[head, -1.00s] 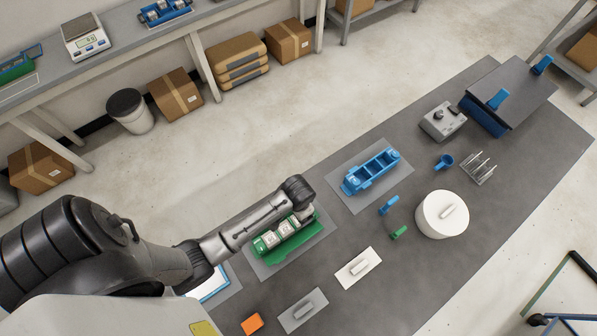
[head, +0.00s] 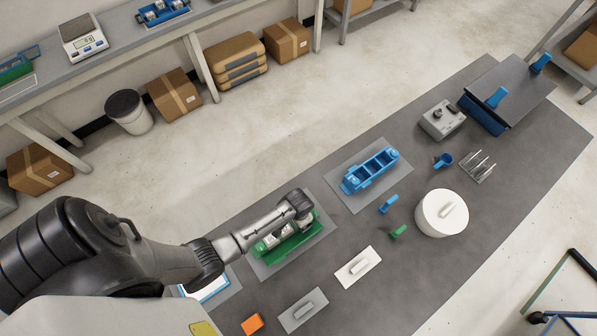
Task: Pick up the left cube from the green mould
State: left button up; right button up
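The green mould (head: 270,254) lies on a grey mat on the dark table, in the lower middle of the head view. Pale cubes (head: 287,231) show in it, partly covered by my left arm; the left end of the mould is mostly hidden by the arm. My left gripper (head: 304,220) is over the right part of the mould, pointing down. Its fingers are largely hidden under the wrist, so I cannot tell whether they are open or touch a cube. My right gripper is not in view.
A blue mould (head: 352,186) lies on its own mat up and right. A white plate with a handle (head: 345,276), a grey plate with a handle (head: 291,319), an orange block (head: 252,324) and a white round lidded container (head: 437,224) stand nearby.

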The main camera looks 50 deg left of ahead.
pick_arm(q)
jog(key=shift+f, duration=0.35)
jog(key=shift+c, duration=0.5)
jog(key=c, duration=1.1)
